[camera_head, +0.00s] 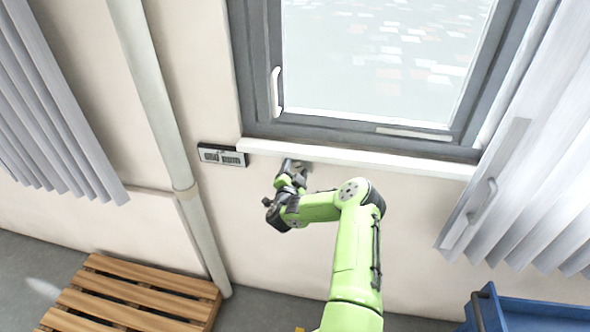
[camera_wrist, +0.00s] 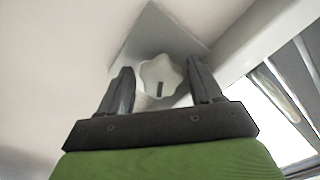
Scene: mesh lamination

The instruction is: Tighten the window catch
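A pale, lobed knob (camera_wrist: 160,75) with a short dark mark on its face sits on a grey square plate (camera_wrist: 150,35) in the wrist view. My gripper (camera_wrist: 160,75) is open, with one dark finger on each side of the knob. Small gaps seem to show between fingers and knob; contact cannot be told. In the head view my gripper (camera_head: 296,170) is at the wall just below the window sill and mostly covers the knob. The grey-framed window (camera_head: 380,60) is above it, with a white handle (camera_head: 275,92) upright on its left frame side.
The white sill (camera_head: 360,158) juts out just above my gripper. A small panel with a display (camera_head: 222,155) is on the wall to the left, beside a vertical pipe (camera_head: 160,95). Blinds hang at both sides. A wooden pallet (camera_head: 135,295) and blue bin (camera_head: 530,312) stand below.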

